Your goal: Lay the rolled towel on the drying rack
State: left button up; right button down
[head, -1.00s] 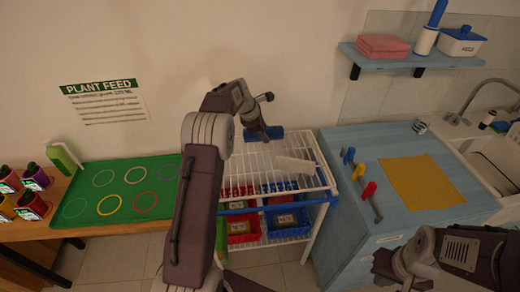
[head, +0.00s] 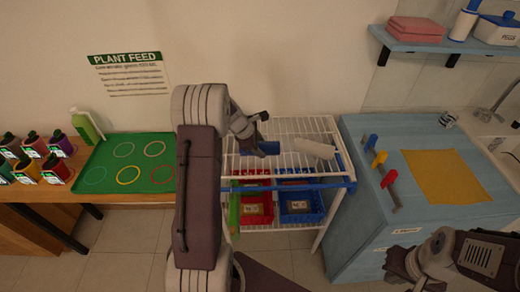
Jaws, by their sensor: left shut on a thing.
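A blue roll (head: 268,148), which looks like the rolled towel, is at my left gripper (head: 257,138), over the left part of the white wire drying rack (head: 334,129). The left gripper is shut on it, though the fingers are small and partly hidden. I cannot tell whether the roll touches the wires. A white roll (head: 315,148) lies on the right part of the rack top. My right gripper (head: 398,268) is low in front of the blue cabinet; its finger opening is unclear.
Red and blue bins (head: 300,208) sit under the rack top. A green tray (head: 105,160) is at the left, with a green bottle (head: 86,126) behind it. The blue cabinet (head: 360,215) carries pegs and a yellow cloth (head: 445,175). Pink towels (head: 416,29) lie on the wall shelf.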

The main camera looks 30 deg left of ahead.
pick_arm(q)
jog(key=shift+f, duration=0.55)
jog(key=shift+r, duration=0.1)
jog(key=o, duration=1.5)
